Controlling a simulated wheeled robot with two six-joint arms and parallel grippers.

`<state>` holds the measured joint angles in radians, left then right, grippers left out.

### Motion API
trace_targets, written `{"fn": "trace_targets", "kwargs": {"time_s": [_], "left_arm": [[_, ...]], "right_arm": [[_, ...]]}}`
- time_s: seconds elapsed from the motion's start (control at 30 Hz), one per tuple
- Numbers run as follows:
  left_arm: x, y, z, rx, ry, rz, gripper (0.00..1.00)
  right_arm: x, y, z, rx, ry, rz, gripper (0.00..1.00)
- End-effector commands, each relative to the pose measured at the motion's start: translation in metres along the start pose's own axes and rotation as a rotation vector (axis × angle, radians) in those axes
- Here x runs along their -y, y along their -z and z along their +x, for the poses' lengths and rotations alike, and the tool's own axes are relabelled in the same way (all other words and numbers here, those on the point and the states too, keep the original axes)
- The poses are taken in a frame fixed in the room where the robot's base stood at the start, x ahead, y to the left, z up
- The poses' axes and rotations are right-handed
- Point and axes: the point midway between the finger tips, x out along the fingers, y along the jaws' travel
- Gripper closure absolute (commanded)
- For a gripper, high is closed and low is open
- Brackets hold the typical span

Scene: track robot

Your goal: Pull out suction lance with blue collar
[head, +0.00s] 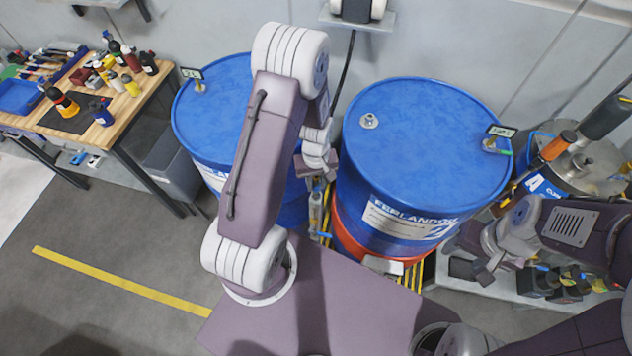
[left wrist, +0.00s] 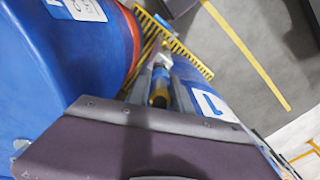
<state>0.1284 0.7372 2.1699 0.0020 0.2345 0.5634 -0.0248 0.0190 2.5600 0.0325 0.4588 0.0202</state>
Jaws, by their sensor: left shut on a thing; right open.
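My left gripper (head: 324,176) is shut between the two blue drums and points down. A slim grey lance-like thing (head: 316,210) hangs below it in the gap. In the left wrist view the lance (left wrist: 159,88) shows yellow and dark blue parts between the jaws, with its pale end further off; I cannot tell clearly which part is the collar. The left drum (head: 212,100) and the right drum (head: 425,135), labelled 2, stand on either side. The right drum also shows in the left wrist view (left wrist: 45,70). My right gripper (head: 486,268) is open and empty at the lower right.
A wooden bench (head: 150,92) with bottles and tools stands at the left, a grey bin (head: 178,165) beside it. A metal vessel (head: 588,165) and rods with orange and black grips (head: 560,146) stand at the right. Yellow grating lies between the drums. The floor at the left is clear.

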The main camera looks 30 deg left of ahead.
Motion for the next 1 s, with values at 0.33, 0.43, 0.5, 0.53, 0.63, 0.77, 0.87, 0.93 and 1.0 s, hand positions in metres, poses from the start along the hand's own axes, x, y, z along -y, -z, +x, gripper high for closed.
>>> {"fn": "trace_targets", "kwargs": {"time_s": [0.33, 0.43, 0.5, 0.53, 0.63, 0.77, 0.87, 0.93, 1.0], "left_arm": [[0.0, 0.0, -0.02, 0.0, 0.0, 0.0, 1.0], [0.0, 0.0, -0.025, 0.0, 0.0, 0.0, 1.0], [0.0, 0.0, -0.028, 0.0, 0.0, 0.0, 1.0], [0.0, 0.0, -0.03, 0.0, 0.0, 0.0, 1.0], [0.0, 0.0, -0.032, 0.0, 0.0, 0.0, 1.0], [0.0, 0.0, -0.031, 0.0, 0.0, 0.0, 1.0], [0.0, 0.0, -0.031, -0.001, 0.0, 0.0, 1.0], [0.0, 0.0, -0.031, -0.001, 0.0, 0.0, 1.0], [0.0, 0.0, -0.031, -0.001, 0.0, 0.0, 1.0]], "right_arm": [[0.0, 0.002, -0.018, 0.0, 0.0, 0.0, 0.45], [0.0, 0.002, -0.022, 0.0, 0.0, 0.0, 0.45], [0.001, 0.003, -0.025, 0.0, 0.0, 0.0, 0.45], [0.001, 0.003, -0.026, 0.0, 0.0, 0.0, 0.45], [0.001, 0.003, -0.028, 0.0, 0.0, 0.0, 0.45], [0.001, 0.003, -0.027, 0.0, 0.0, 0.0, 0.45], [0.001, 0.003, -0.027, 0.0, 0.0, 0.0, 0.45], [0.001, 0.003, -0.027, 0.0, 0.0, 0.0, 0.45], [0.001, 0.003, -0.027, 0.0, 0.0, 0.0, 0.45]]}}
